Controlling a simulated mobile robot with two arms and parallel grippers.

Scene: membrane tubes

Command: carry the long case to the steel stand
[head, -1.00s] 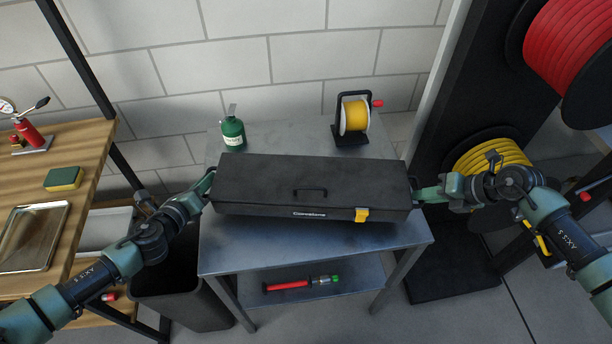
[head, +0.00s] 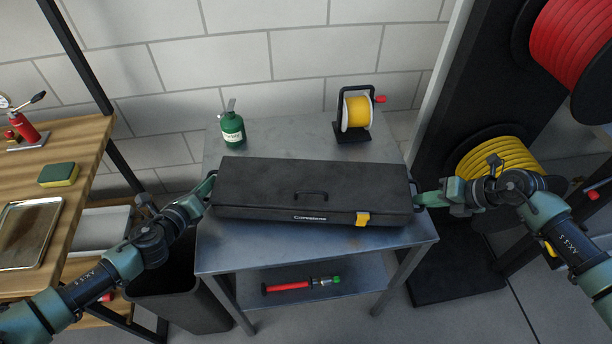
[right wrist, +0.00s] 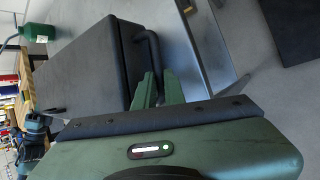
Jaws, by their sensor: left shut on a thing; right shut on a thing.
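The long black case (head: 270,190) with a top handle and a yellow latch is over the steel stand (head: 225,258), lying lengthwise across its top. I cannot tell whether it touches the top. My left gripper (head: 210,188) is shut on the handle at the case's left end. My right gripper (head: 418,200) is shut on the handle at its right end. In the right wrist view the case (right wrist: 85,75) and its black end handle (right wrist: 152,60) show, with the jaws (right wrist: 158,88) at the handle.
A green bottle (head: 231,130) and a yellow reel (head: 355,113) stand at the back of the stand. A red tool (head: 290,286) lies on its lower shelf. A wooden bench (head: 85,145) is left, a black bin (head: 185,300) below it, hose reels (head: 495,155) right.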

